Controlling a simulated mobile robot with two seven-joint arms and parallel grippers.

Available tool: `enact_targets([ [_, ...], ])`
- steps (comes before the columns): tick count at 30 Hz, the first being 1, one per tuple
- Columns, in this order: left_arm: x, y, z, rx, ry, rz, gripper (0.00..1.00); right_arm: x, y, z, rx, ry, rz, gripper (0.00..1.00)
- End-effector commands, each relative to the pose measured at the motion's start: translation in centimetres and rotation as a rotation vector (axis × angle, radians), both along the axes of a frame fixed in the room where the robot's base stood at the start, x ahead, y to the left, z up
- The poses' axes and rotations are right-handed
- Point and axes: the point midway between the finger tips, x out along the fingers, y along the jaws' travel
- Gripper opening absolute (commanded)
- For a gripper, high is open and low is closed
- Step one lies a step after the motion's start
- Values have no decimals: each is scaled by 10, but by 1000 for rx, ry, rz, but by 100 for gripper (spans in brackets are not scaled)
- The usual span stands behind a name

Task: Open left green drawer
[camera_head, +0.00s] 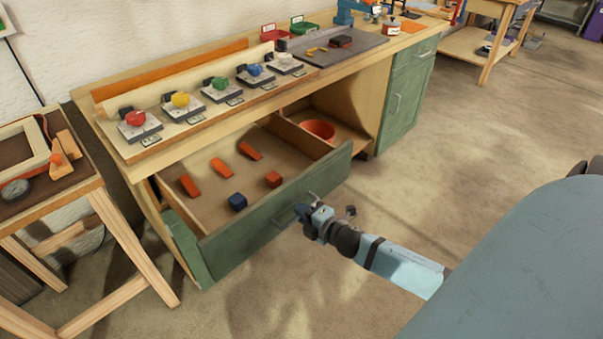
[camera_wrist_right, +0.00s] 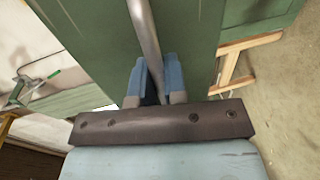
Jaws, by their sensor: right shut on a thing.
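The left green drawer (camera_head: 275,230) stands pulled out from the workbench, with its inside in view. Its metal handle (camera_head: 291,214) is on the front panel, and it also shows in the right wrist view as a grey bar (camera_wrist_right: 144,35). My right gripper (camera_head: 308,210) is at the handle. In the right wrist view its blue fingers (camera_wrist_right: 155,82) are shut around the bar. My left gripper is not in view.
The workbench top (camera_head: 330,66) carries a row of coloured knobs on plates and a grey mat (camera_head: 360,45). An orange bowl (camera_head: 318,129) sits in the open bay beside the drawer. A green cabinet (camera_head: 405,95) stands to the right. A wooden table (camera_head: 108,215) stands close at left.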

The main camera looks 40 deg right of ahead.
Motion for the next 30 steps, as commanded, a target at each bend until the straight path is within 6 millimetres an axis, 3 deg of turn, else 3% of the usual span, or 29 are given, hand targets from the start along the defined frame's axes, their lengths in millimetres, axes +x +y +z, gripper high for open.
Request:
enact_targets([
  [7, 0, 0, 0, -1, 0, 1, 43, 0, 0, 0, 0, -1, 0, 0],
  [9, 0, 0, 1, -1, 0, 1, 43, 0, 0, 0, 0, -1, 0, 24],
  [11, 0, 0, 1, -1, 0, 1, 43, 0, 0, 0, 0, -1, 0, 36],
  [22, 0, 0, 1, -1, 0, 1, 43, -6, 0, 1, 0, 2, 0, 36],
  [26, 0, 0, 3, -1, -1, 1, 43, -23, -2, 4, 1, 2, 0, 36],
  [30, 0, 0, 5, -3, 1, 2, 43, -53, -4, 11, 3, 3, -1, 36],
])
